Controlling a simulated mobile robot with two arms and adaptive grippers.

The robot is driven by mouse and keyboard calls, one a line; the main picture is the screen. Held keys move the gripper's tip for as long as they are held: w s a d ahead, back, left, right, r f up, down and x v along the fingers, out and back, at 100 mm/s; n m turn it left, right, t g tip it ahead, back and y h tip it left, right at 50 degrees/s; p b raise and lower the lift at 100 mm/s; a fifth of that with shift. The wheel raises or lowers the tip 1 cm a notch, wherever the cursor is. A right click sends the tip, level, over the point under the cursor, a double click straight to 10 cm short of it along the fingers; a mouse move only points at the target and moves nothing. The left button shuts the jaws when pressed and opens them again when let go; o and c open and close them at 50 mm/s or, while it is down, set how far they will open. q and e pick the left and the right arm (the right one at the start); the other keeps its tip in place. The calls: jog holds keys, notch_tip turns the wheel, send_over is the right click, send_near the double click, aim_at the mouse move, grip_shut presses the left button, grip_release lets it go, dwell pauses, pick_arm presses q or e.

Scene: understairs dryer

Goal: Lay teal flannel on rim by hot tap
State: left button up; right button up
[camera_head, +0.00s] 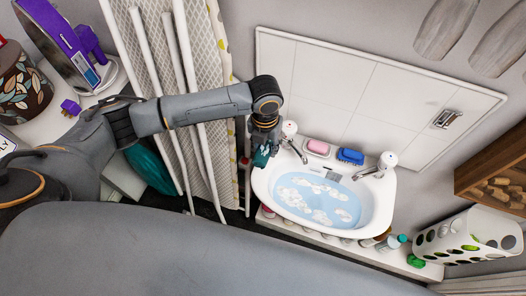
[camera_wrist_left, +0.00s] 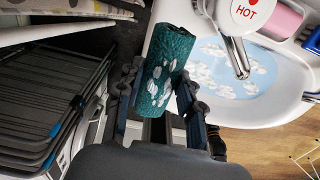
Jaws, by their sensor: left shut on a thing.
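The teal flannel (camera_wrist_left: 166,68), rolled or folded with a pale leaf pattern, is between the fingers of my left gripper (camera_wrist_left: 160,92). In the head view my left gripper (camera_head: 263,146) points down at the left end of the white basin, and a little of the flannel (camera_head: 261,159) shows below it. The flannel is over or at the basin's left rim (camera_head: 257,185), beside the hot tap (camera_head: 290,130). The hot tap's cap, marked HOT, shows in the wrist view (camera_wrist_left: 250,14). I cannot tell whether the flannel touches the rim. My right gripper is not in view.
A pink soap (camera_head: 318,147) and a blue brush or sponge (camera_head: 350,156) lie on the back rim, with the other tap (camera_head: 386,162) to their right. Soapy water (camera_head: 318,200) fills the basin. A folded drying rack (camera_head: 182,90) stands left. Bottles line the shelf below.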

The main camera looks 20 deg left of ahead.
pick_arm(q)
jog(key=shift+s+f+b, duration=0.1)
jog(key=shift+f+b, duration=0.95)
jog(key=shift+f, duration=1.4)
jog(key=shift+f, duration=0.4)
jog(key=o, duration=1.1)
jog(key=shift+o, duration=0.2)
notch_tip(320, 180, up, 12)
jog(key=shift+r, duration=0.1)
jog(key=shift+s, duration=0.1)
